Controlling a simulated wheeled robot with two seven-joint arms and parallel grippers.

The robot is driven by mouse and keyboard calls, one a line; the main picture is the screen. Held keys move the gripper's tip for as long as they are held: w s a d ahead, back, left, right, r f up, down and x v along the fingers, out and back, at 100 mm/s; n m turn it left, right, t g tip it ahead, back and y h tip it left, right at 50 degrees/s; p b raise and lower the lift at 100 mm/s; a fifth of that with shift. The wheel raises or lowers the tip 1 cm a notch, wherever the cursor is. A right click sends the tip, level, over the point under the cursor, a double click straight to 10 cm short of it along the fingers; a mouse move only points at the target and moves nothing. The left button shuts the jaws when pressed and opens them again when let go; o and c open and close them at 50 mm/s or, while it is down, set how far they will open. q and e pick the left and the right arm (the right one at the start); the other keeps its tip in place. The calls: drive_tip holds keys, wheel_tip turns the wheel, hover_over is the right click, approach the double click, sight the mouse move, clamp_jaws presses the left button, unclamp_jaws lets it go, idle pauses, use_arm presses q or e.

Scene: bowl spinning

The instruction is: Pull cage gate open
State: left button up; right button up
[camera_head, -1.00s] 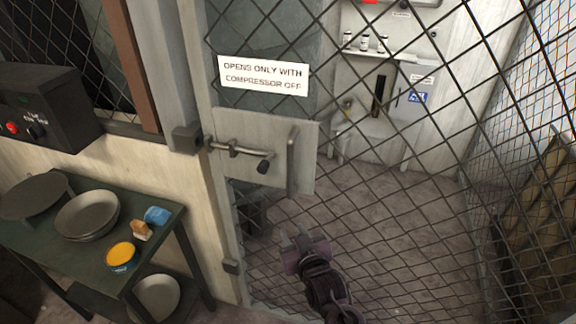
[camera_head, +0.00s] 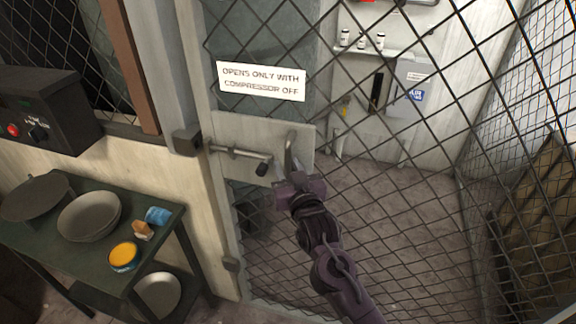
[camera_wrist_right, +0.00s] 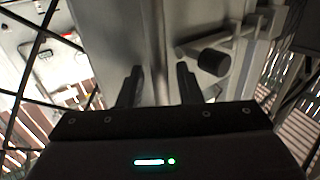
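The mesh cage gate (camera_head: 222,195) fills the middle of the head view and stands in its frame. Its latch plate (camera_head: 226,128) carries a sliding bolt (camera_head: 235,152) with a black knob (camera_head: 262,168) and an upright pull handle (camera_head: 291,150). The bolt points at a keeper box (camera_head: 186,141) on the post; I cannot tell whether its tip is inside. My right gripper (camera_head: 288,178) is at the lower part of the handle. In the right wrist view, its fingers (camera_wrist_right: 158,86) are apart on either side of the handle bar (camera_wrist_right: 159,45), with gaps showing. My left gripper is out of view.
A white sign (camera_head: 261,81) on the gate reads "OPENS ONLY WITH COMPRESSOR OFF". A green table (camera_head: 62,236) with bowls and tubs stands at the left, below a black control box (camera_head: 44,109). The floor behind the gate is mostly clear.

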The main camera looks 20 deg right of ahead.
clamp_jaws()
drive_tip(key=shift+w, duration=0.1)
idle(0.3)
